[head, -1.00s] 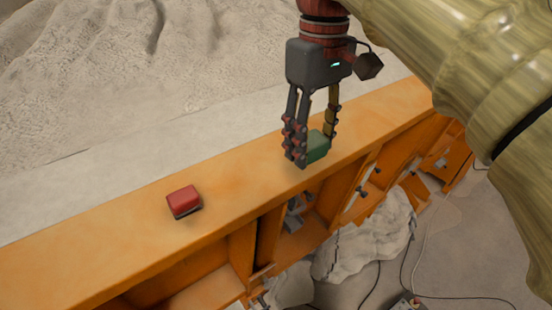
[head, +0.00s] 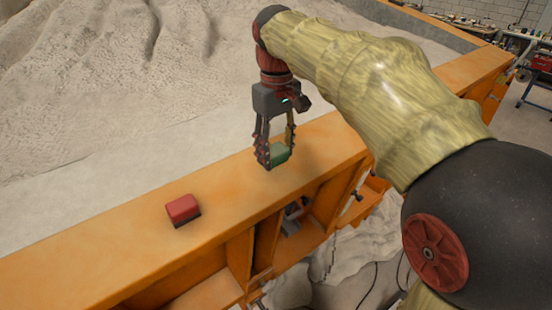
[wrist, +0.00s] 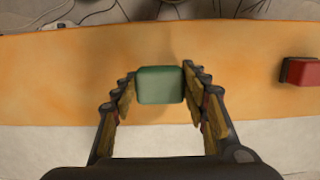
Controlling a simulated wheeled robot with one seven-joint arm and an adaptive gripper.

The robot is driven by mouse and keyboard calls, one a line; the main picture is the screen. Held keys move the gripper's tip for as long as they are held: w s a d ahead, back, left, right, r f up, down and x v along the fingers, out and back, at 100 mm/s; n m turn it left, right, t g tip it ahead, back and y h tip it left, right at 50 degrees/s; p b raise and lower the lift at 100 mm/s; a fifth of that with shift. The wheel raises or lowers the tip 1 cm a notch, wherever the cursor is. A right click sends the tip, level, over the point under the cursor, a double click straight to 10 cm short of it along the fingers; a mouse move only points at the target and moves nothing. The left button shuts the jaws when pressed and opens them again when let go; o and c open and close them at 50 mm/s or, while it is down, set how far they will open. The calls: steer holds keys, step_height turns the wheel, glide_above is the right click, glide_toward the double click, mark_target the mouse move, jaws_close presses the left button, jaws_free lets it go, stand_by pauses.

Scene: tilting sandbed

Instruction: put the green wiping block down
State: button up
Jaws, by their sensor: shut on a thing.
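The green wiping block (head: 279,155) is between the fingers of my gripper (head: 275,156), over the orange beam (head: 130,243). My gripper points down and is shut on the block. In the wrist view the green block (wrist: 160,85) sits between the two fingertips (wrist: 159,84), above the orange beam (wrist: 60,75). I cannot tell whether the underside of the block touches the beam.
A red block (head: 183,209) lies on the beam to the left of my gripper; the wrist view shows the red block (wrist: 300,71) at the right. Pale sand (head: 90,110) fills the bed behind the beam. The beam between the blocks is clear.

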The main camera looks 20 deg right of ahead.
mark_target(276, 160)
steer(key=shift+w+f+p, duration=0.15)
steer(key=shift+f+p, duration=0.35)
steer(key=shift+f, duration=1)
steer(key=o, duration=1)
